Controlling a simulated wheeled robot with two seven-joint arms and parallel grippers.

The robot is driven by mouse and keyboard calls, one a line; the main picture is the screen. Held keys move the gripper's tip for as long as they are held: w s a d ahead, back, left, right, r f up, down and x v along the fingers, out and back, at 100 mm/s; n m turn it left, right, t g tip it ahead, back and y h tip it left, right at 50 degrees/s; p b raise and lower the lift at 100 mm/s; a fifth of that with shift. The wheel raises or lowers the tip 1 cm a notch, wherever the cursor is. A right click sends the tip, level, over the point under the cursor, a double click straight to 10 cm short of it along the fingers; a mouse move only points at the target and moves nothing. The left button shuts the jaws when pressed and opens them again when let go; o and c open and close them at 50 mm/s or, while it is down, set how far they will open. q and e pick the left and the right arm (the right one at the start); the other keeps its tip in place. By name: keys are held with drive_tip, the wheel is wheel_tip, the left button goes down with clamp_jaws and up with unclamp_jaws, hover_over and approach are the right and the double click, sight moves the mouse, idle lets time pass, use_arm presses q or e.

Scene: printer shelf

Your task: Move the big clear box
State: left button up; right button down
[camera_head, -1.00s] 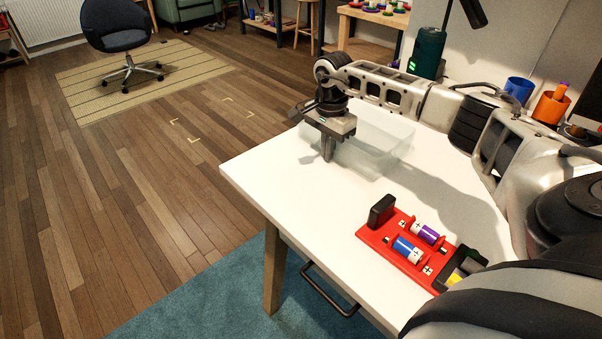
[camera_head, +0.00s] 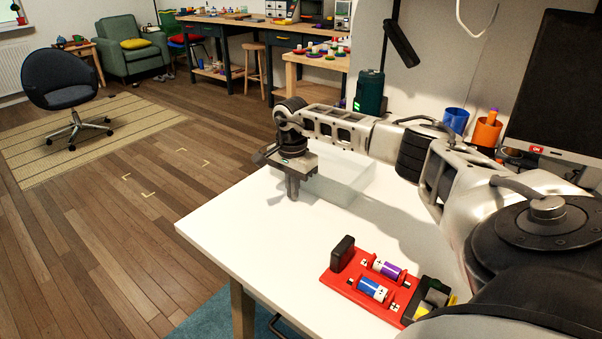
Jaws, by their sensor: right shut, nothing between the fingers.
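The big clear box (camera_head: 350,180) sits on the white table, near its far left edge. It is see-through and partly hidden behind my right gripper and forearm. My right gripper (camera_head: 292,196) points down at the box's near left side, with its fingers shut and nothing between them. I cannot tell whether the fingers touch the box wall. My left gripper is not in the view.
A red battery holder (camera_head: 345,287) with a blue and a purple battery lies on the white table (camera_head: 250,245). A blue cup (camera_head: 455,121), an orange cup (camera_head: 486,132) and a monitor (camera_head: 560,90) stand at the back right. Wood floor lies open at left.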

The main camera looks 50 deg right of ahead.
wheel_tip(320, 180, up, 10)
drive_tip(key=shift+a, duration=0.45)
drive_tip(key=shift+s, duration=0.1)
